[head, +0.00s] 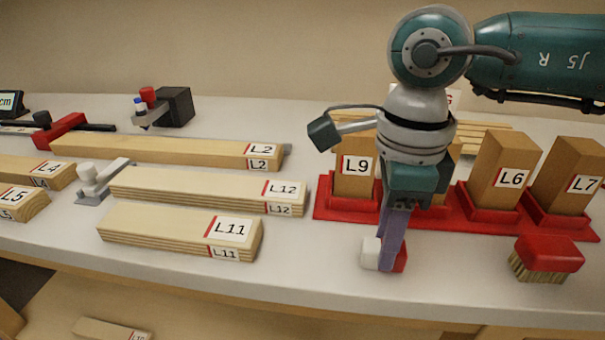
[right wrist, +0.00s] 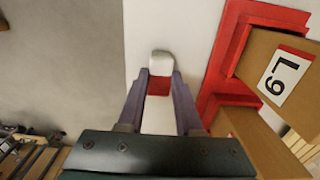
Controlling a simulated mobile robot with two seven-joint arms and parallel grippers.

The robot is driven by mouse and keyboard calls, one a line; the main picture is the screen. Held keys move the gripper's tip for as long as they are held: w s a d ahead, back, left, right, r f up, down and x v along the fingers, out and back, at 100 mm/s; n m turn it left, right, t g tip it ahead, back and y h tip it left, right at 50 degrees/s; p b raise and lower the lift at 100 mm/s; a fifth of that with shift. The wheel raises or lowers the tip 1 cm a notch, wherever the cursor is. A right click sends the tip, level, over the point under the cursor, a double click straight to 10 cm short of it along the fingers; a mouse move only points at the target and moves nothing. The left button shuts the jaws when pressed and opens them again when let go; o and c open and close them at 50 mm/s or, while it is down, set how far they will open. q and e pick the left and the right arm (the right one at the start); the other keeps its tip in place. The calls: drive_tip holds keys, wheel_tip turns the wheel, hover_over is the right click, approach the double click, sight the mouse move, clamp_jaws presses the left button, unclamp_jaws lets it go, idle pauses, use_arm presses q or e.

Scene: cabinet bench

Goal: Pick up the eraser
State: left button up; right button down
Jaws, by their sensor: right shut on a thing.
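The eraser (head: 370,254) is a small block with a white end and a red part. It is at the front of the white bench, left of the red brush. My right gripper (head: 388,262) points down over it and is shut on it, with a purple finger covering part of it in the head view. In the right wrist view the eraser (right wrist: 160,66) sits between the two purple fingertips (right wrist: 160,82), its white end sticking out beyond them. I cannot tell whether it still touches the bench. My left gripper is not in view.
A red rack (head: 455,205) holding upright wooden blocks, including L9 (head: 354,180) and L6 (head: 503,172), stands just behind the gripper. The red brush (head: 547,258) is to the right. Boards L11 (head: 180,230) and L12 (head: 205,190) lie left. The bench front edge is close.

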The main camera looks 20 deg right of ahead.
wheel_tip(320, 180, up, 20)
idle(0.4)
drive_tip(key=c, duration=1.1)
unclamp_jaws()
drive_tip(key=shift+c, duration=0.2)
clamp_jaws()
drive_tip(key=shift+w, duration=0.1)
